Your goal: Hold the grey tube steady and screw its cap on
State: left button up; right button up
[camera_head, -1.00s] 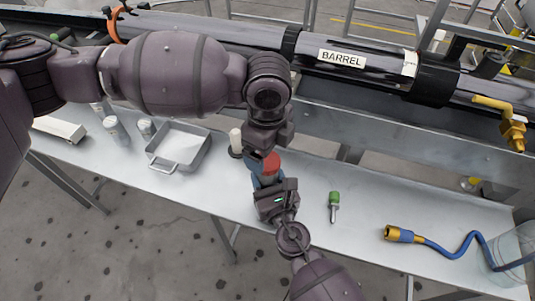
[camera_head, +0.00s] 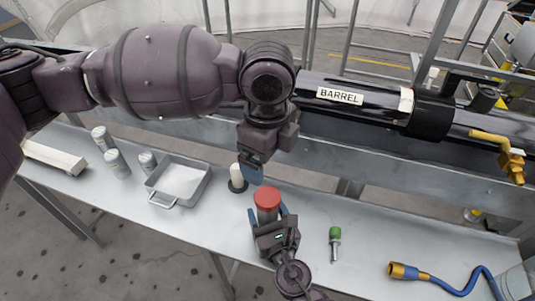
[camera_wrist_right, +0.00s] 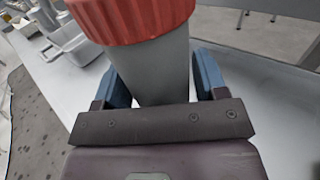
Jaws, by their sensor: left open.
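The grey tube (camera_wrist_right: 160,68) stands upright on the bench, with its ribbed red cap (camera_head: 267,196) on its top end. In the right wrist view the cap (camera_wrist_right: 135,18) covers the tube's mouth, so the thread is hidden. My right gripper (camera_head: 267,215) is shut on the tube, with its blue fingers on both sides below the cap. My left gripper (camera_head: 250,174) is open and empty, just behind and left of the cap and apart from it. Its fingers partly overlap each other in the head view.
A white peg on a dark base (camera_head: 237,178) stands close to my left gripper. A metal tray (camera_head: 158,203) and several grey canisters (camera_head: 117,163) are at left. A green-handled tool (camera_head: 335,240) and a blue hose (camera_head: 440,283) lie at right. The BARREL pipe (camera_head: 380,101) runs behind.

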jog(key=shift+o, duration=1)
jog(key=v, duration=0.9)
jog(key=shift+s+d+f+b, duration=0.1)
jog(key=shift+b, duration=0.2)
pick_arm(q)
jog(key=shift+f, duration=0.8)
pick_arm(e)
jog(key=shift+v, duration=0.8)
